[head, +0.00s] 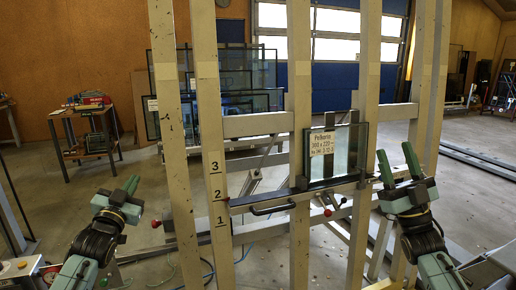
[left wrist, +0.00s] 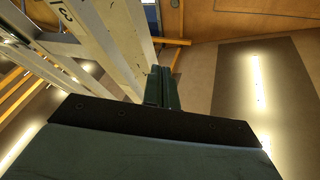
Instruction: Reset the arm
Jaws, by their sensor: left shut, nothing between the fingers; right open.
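My left gripper (head: 130,186) is at the left in the head view, left of the frame's posts, with its green fingers together and nothing between them. Its fingers also show in the left wrist view (left wrist: 162,86). My right gripper (head: 398,163) is at the right, its green fingers apart and empty, beside the right part of the frame. A small glass pane (head: 346,150) with a paper label (head: 322,144) stands upright on the ledge (head: 270,197) of the pale tilting frame (head: 299,100). The right gripper appears apart from the pane.
The pale posts with numbers 1 to 3 (head: 216,195) stand between my arms. Larger glass panes (head: 235,80) stand on a rack behind. A small work table (head: 84,140) is at the back left. A black handle (head: 273,208) sticks out below the ledge.

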